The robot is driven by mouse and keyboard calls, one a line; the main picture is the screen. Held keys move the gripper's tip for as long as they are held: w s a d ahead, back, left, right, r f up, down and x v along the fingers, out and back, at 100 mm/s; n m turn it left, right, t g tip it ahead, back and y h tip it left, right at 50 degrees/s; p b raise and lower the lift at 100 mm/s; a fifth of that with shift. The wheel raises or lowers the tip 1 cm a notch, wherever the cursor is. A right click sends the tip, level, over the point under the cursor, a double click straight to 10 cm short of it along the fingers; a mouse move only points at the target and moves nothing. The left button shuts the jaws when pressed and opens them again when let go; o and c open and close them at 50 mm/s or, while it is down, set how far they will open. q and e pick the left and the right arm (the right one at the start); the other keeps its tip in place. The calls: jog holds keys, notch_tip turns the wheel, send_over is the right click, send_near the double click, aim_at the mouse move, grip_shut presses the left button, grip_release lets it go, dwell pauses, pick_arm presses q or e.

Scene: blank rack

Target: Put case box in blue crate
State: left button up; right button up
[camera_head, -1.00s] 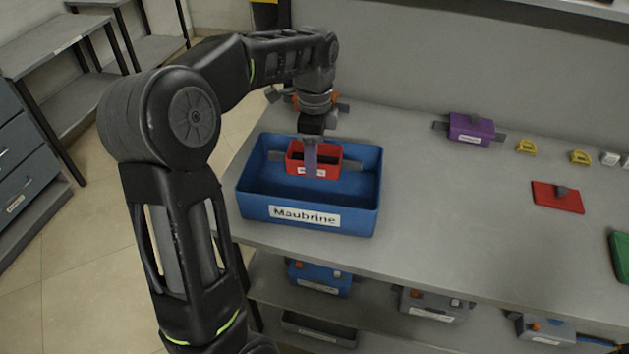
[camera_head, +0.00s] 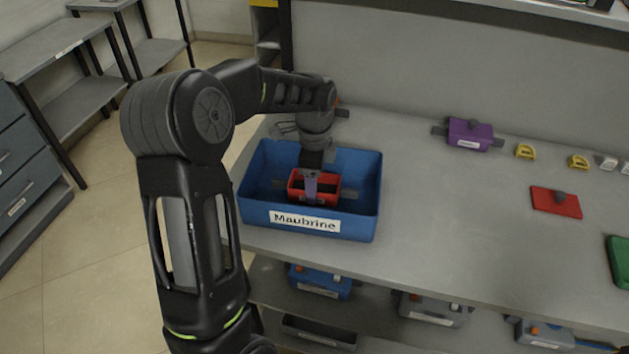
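The blue crate (camera_head: 355,228), labelled "Maubrine", stands at the left end of the grey table. A small open red box (camera_head: 327,190), likely the case box, is inside the crate's outline, low between its walls. My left gripper (camera_head: 310,188) points down at the red box, with a finger in front of its near wall. It appears shut on that wall. Whether the box touches the crate floor cannot be told. My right gripper is not in view.
A purple box (camera_head: 469,134) stands at the back of the grey table (camera_head: 430,200). A red lid (camera_head: 556,201) with a knob, yellow pieces (camera_head: 525,151) and a green item (camera_head: 619,258) lie to the right. Several boxes sit on the shelf below.

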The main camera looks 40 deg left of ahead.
pick_arm(q)
jog(key=shift+f, duration=0.2)
jog(key=o, duration=1.4)
jog(key=shift+r, duration=0.1)
notch_tip(320, 180, up, 12)
jog(key=shift+r+b, duration=0.2)
jog(key=shift+b, duration=0.3)
